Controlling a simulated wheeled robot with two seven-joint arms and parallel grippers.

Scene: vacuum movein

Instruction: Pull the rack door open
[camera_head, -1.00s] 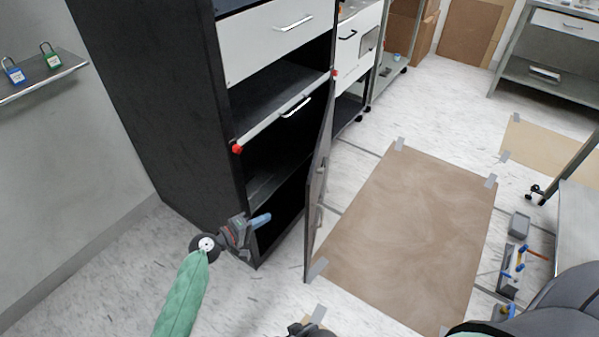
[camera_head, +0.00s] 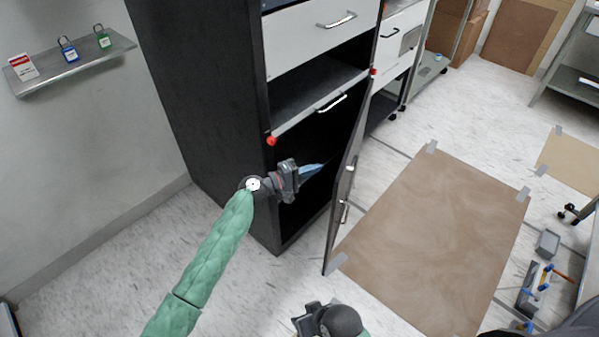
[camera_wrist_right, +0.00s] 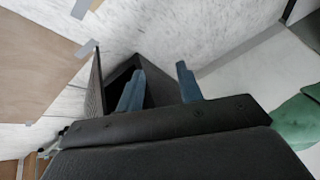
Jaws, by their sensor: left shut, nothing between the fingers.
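The rack door (camera_head: 343,205) is a dark panel that stands partly open at the right side of the tall black rack (camera_head: 205,110). Its handle (camera_head: 349,188) is on the face turned to the right. My left gripper (camera_head: 318,167) is shut and empty, with its blue fingers pointing into the gap between the rack's opening and the door's inner face. I cannot tell whether the fingertips touch the door. My right gripper (camera_wrist_right: 160,72) is open and empty in the right wrist view, with the dark rack and door beyond its fingers. Its wrist shows low in the head view.
A brown mat (camera_head: 440,235) is taped to the floor right of the door. A wall shelf (camera_head: 75,70) with padlocks is at the left. A caddy (camera_head: 535,285) with tools stands at the lower right. White floor is clear before the rack.

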